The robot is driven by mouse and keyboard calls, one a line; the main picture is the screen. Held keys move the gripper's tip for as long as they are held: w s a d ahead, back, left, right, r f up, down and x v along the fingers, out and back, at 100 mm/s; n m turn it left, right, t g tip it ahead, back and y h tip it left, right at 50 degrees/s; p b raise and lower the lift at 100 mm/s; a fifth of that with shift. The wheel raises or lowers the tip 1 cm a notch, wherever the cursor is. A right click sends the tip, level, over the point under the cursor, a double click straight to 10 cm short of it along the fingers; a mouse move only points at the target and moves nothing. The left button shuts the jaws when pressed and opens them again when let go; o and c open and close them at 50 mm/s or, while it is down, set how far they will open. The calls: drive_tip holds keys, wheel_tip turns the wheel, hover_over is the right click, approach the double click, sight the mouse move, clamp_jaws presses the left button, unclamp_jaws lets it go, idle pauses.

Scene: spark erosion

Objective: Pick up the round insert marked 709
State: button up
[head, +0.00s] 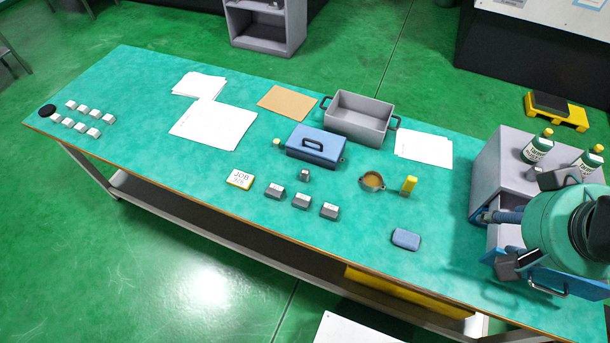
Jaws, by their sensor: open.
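No marking 709 can be read, and I cannot tell which piece is the round insert. Three small grey blocks with pale labels stand in a row near the middle of the table: left (275,191), middle (301,200) and right (329,210). A similar grey piece (303,174) stands behind them. A round dish with a tan inside (372,181) lies to their right. My gripper (516,264) is at the far right by the drawer unit, well away from these pieces. It is open, partly hidden by my teal arm.
A closed blue box (316,146) and an open grey bin (358,116) stand behind the blocks. A yellow piece (408,185), a blue pad (405,239) and a JOB card (240,179) lie nearby. The drawer unit (513,151) carries bottles. Several white blocks (82,127) stand far left.

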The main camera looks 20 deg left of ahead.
drive_tip(key=w+a+n+g+p, duration=0.1)
drive_tip(key=w+a+n, duration=0.3)
drive_tip(key=w, duration=0.2)
drive_tip(key=w+a+n+g, duration=0.1)
drive_tip(key=w+a+n, duration=0.35)
drive_tip(key=w, duration=0.25)
drive_tip(key=n+g+p, duration=0.3)
drive_tip(key=n+g, duration=0.1)
drive_tip(key=n, duration=1.5)
hover_over(305, 171)
wheel_tip(305, 171, down, 29)
drive_tip(key=shift+f, duration=0.2)
drive_tip(key=shift+f+b, duration=0.55)
drive_tip(key=shift+f, duration=3.7)
